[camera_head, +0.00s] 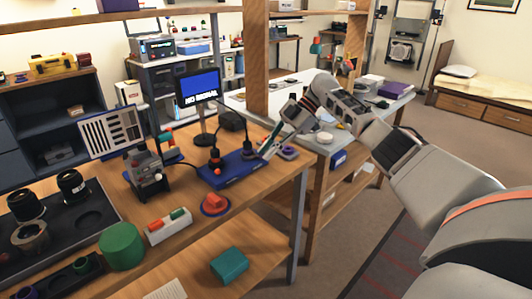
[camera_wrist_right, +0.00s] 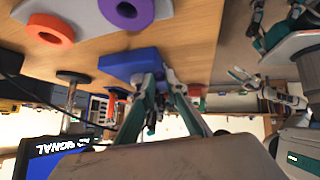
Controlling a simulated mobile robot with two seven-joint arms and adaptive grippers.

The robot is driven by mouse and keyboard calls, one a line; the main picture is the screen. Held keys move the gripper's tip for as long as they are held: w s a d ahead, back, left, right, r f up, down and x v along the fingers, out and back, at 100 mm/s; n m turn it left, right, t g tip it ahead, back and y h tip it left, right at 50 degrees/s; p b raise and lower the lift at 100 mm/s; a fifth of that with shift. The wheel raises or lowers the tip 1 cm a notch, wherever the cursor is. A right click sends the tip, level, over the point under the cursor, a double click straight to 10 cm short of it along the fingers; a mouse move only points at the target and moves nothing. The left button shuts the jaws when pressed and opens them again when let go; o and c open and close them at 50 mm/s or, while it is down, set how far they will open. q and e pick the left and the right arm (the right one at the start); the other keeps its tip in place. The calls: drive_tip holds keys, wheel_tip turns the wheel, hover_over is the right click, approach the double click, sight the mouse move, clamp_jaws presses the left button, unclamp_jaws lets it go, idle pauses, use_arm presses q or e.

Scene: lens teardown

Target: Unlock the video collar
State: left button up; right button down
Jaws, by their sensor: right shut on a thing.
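The blue base block (camera_head: 232,169) lies on the wooden bench with dark upright plugs on it. One plug (camera_head: 215,158) has an orange-red foot. My right gripper (camera_head: 268,148) reaches down to the right end of the block. In the right wrist view, its fingers (camera_wrist_right: 158,80) close in at the edge of the blue block (camera_wrist_right: 128,62). The gripper is shut on what I take to be the video collar, which the fingers hide. The monitor (camera_head: 198,86) behind shows "NO SIGNAL" on a blue screen. My left gripper is not in view.
A purple ring (camera_head: 288,152) lies right of the block. A dark clamp stand (camera_head: 146,170) stands left. A green cylinder (camera_head: 121,246) and lens tray (camera_head: 90,217) stand at lower left.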

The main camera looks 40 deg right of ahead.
drive_tip(key=shift+f, duration=0.2)
drive_tip(key=c, duration=2)
unclamp_jaws()
drive_tip(key=shift+w, duration=0.1)
drive_tip(key=shift+r, duration=0.1)
drive_tip(key=v, duration=0.7)
drive_tip(key=shift+d, duration=0.15)
